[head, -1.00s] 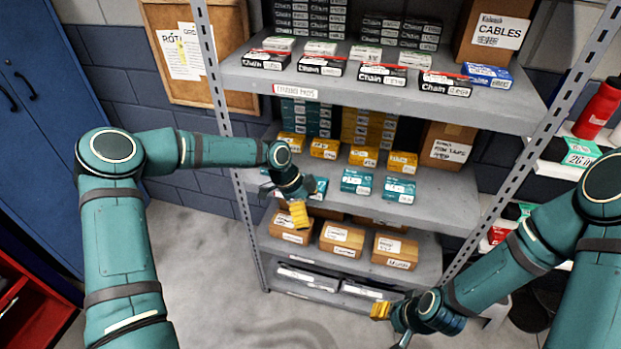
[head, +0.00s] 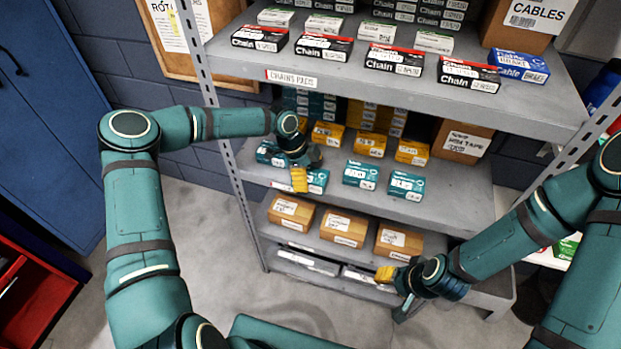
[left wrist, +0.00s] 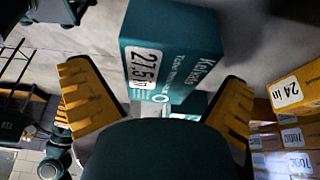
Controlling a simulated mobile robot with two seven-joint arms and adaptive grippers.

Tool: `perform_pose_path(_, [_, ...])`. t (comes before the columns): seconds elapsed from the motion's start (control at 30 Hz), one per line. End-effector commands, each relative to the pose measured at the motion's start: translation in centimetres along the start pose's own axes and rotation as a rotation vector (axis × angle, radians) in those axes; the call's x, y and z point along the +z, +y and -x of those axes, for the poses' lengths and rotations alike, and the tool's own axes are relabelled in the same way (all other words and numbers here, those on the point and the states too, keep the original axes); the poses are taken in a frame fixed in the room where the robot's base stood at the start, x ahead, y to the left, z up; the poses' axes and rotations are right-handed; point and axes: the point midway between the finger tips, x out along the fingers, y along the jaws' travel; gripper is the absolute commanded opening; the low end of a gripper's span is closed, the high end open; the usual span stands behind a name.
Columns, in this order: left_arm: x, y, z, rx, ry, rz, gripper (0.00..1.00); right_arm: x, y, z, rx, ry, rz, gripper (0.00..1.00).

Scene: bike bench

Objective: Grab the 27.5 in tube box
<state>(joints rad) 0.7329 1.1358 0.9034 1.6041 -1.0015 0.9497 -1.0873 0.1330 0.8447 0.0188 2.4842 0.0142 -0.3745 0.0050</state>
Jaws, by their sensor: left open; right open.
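The teal 27.5 in tube box (left wrist: 172,50) shows its label in the left wrist view, ahead of my left gripper (left wrist: 158,80). The open yellow fingers stand on either side of the view, with the box between and beyond them; I see no clear contact. In the head view my left gripper (head: 299,180) is at the teal box row on the middle shelf, beside a partly covered teal box (head: 317,181). Its label is too small to read there. My right gripper (head: 387,275) is open, low in front of the lower shelves, away from the teal boxes.
Other teal boxes (head: 361,175) stand to the right on the same shelf, with yellow boxes (head: 370,144) behind. The chain shelf (head: 400,95) overhangs above. Brown cartons (head: 343,228) stand on the shelf below. A slotted upright (head: 236,185) is left of my left gripper.

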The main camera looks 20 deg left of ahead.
Motion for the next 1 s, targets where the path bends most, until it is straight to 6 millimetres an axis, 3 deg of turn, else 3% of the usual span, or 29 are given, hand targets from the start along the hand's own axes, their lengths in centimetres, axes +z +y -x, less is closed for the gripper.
perform_pose_path(0.2, [0.0, 0.0, -1.8, -0.001, 0.001, 0.0, 1.0, 0.0, 0.0, -0.1, 0.0, 0.0, 0.0, 0.47])
perform_pose_path(1.0, [0.2, 0.0, -2.2, 0.0, -0.001, -0.001, 1.0, 0.1, 0.2, -0.6, 0.0, 0.0, 0.0, 0.47])
